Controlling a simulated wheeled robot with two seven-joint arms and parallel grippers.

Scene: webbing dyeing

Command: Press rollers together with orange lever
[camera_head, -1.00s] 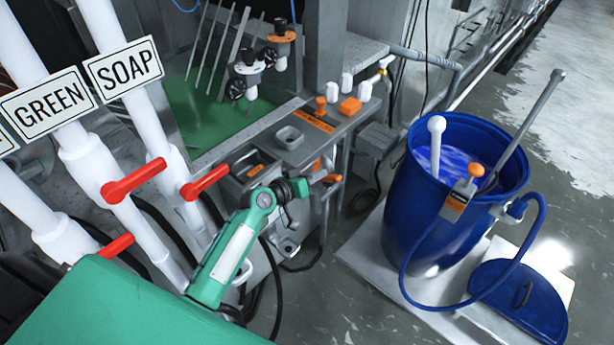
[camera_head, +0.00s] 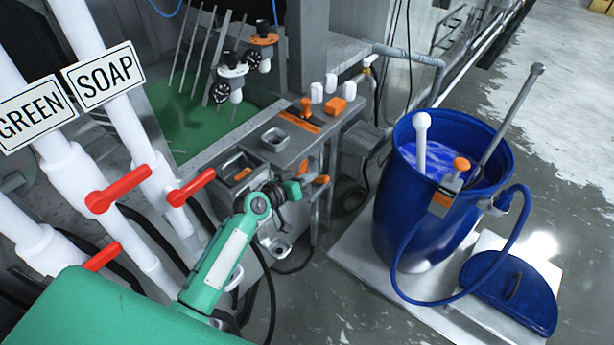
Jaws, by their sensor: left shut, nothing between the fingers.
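An orange-topped lever (camera_head: 306,105) stands upright on the grey control panel (camera_head: 255,160), above an orange label strip. A second orange handle (camera_head: 321,180) sits lower, on the panel's right front side. I cannot tell which of them works the rollers. My left gripper (camera_head: 293,190) is shut and empty in front of the panel, just left of the lower orange handle and below the upright lever. I cannot tell whether it touches the handle. The rollers cannot be made out clearly. My right gripper is out of view.
White pipes with red valve handles (camera_head: 118,190) and SOAP and GREEN signs crowd the left. A blue barrel (camera_head: 420,225) with blue liquid, a hose and a rod stands right on a pale slab. A green-lined basin (camera_head: 190,115) lies behind.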

